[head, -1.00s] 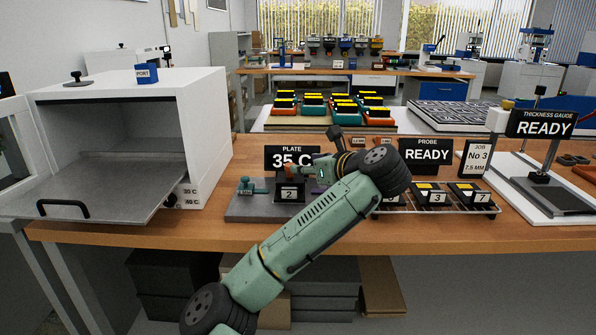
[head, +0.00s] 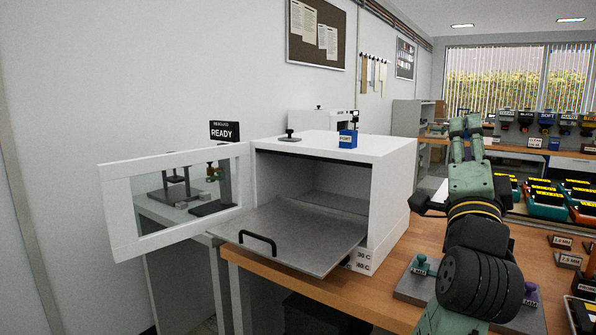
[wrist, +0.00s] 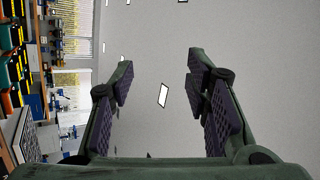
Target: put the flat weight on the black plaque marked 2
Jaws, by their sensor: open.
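A dark flat piece with a knob on top (head: 290,136), which looks like the flat weight, rests on the roof of the white oven (head: 392,170) in the head view. My gripper (head: 466,132) is raised to the right of the oven, fingers pointing up, apart from the weight. The wrist view shows its two fingers (wrist: 159,78) spread with nothing between them. The black plaque marked 2 cannot be seen now; my arm covers much of the grey plate (head: 408,287) on the bench.
The oven's glass door (head: 180,195) stands open to the left and its grey shelf (head: 300,243) sticks out, empty. A blue block (head: 348,139) sits on the roof right of the weight. Orange and teal cases (head: 545,200) stand behind my arm.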

